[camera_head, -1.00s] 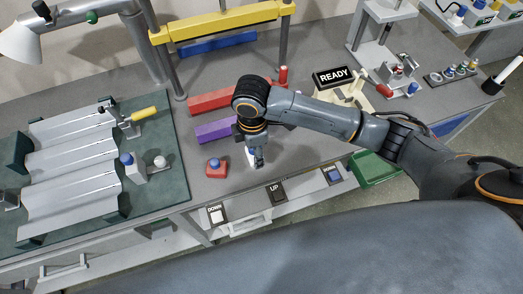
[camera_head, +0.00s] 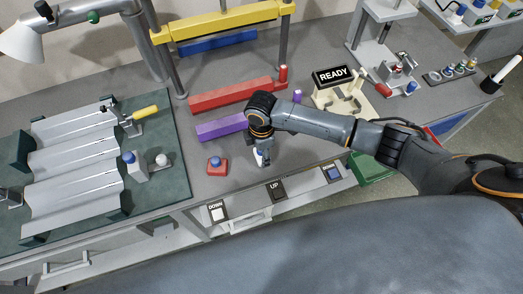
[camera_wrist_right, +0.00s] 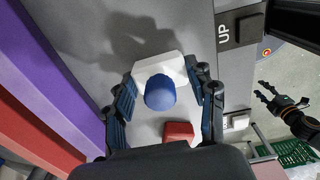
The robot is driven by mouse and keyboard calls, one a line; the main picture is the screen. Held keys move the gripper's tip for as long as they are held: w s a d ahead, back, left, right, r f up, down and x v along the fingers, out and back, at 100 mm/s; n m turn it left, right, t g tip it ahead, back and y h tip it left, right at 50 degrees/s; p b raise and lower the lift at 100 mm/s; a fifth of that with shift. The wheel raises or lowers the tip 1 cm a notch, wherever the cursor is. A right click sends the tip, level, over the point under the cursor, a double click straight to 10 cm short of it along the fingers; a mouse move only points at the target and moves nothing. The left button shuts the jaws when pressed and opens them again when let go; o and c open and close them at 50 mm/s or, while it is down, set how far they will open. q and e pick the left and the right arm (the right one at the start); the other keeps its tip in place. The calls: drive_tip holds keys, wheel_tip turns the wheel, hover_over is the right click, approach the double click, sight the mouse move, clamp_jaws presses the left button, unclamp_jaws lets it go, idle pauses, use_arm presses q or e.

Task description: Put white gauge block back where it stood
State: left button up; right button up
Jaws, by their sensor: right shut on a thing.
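My right gripper (camera_head: 262,158) is shut on the white gauge block (camera_wrist_right: 172,68), which has a blue round knob. The block sits between the two fingers in the right wrist view. In the head view the wrist and fingers hide most of it, in front of the purple bar. It is over the bare grey bench; I cannot tell whether it touches the top. A similar white block with a blue knob (camera_head: 133,170) stands on the green mat (camera_head: 170,192). My left gripper (camera_wrist_right: 270,95) shows small in the right wrist view, away from the bench, with fingers apart.
A red block with a blue knob (camera_head: 215,166) stands left of my right gripper. Purple (camera_head: 220,127) and red (camera_head: 235,94) bars lie behind it. The UP button (camera_head: 277,189) is at the bench's front edge. A cream holder (camera_head: 342,100) stands right, beside the READY sign (camera_head: 333,76).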

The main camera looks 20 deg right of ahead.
drive_tip(key=o, duration=1.3)
drive_tip(key=shift+f, duration=0.1)
wheel_tip(320, 180, up, 12)
drive_tip(key=shift+r+b, duration=0.2)
drive_tip(key=shift+b, duration=0.4)
drive_tip(key=shift+f, duration=0.1)
